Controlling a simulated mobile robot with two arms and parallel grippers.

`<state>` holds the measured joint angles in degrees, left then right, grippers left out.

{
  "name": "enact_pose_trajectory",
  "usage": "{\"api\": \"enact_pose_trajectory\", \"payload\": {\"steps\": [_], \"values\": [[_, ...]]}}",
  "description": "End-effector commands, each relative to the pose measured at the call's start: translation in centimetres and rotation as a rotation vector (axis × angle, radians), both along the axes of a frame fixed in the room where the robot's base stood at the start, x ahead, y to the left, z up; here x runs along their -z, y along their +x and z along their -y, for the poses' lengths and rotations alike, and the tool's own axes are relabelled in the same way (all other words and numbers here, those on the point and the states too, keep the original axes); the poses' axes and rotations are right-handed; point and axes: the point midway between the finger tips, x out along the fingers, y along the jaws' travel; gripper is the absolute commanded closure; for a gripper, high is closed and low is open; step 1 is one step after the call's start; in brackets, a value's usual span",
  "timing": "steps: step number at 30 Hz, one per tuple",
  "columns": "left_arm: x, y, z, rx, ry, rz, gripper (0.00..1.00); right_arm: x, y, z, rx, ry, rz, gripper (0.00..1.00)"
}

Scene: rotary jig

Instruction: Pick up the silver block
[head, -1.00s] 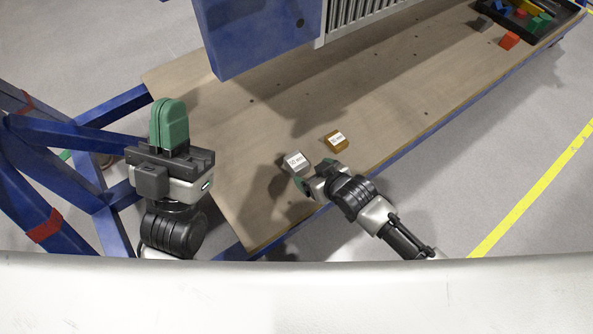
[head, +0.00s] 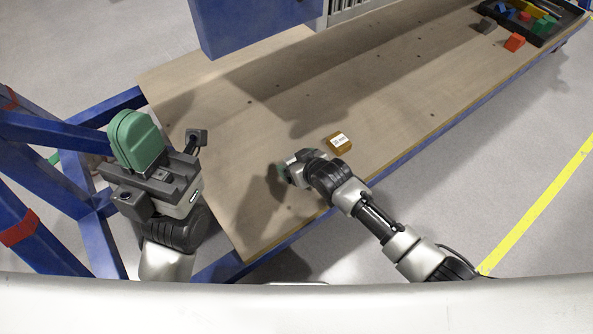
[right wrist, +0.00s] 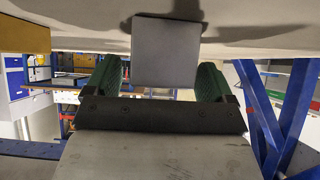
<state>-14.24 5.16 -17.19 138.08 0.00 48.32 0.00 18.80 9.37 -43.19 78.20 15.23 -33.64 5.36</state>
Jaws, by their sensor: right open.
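The silver block (right wrist: 165,52) is a plain grey face in the right wrist view, resting against the table surface at the top of that picture. My right gripper (right wrist: 166,82) is open, with one green finger on each side of the block and a gap visible on both sides. In the head view my right gripper (head: 285,172) is low over the table and mostly hides the block. My left gripper (head: 138,137) points upward at the left, its green fingers together with nothing between them.
A gold-brown block (head: 338,143) lies on the wooden table (head: 400,110) close to my right gripper; it also shows in the right wrist view (right wrist: 25,36). A dark tray (head: 545,38) of coloured blocks is at the far right. A blue frame (head: 255,28) stands over the table's back.

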Motion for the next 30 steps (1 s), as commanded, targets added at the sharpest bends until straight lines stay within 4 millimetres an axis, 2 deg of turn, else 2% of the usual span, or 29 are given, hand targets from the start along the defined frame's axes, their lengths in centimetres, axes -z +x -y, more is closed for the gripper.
{"api": "enact_pose_trajectory", "payload": {"steps": [8,21,30], "values": [[-0.18,0.1,0.02,0.0,0.001,0.008,1.0,0.18,0.22,-0.15,0.0,-0.001,-0.001,0.16],[-0.18,0.07,0.04,0.0,0.001,0.008,1.0,0.2,0.2,-0.13,0.0,-0.001,-0.001,0.82],[-0.31,0.07,0.04,0.001,0.0,0.009,1.0,-0.1,0.26,-0.18,-0.001,0.001,0.002,0.84]]}}
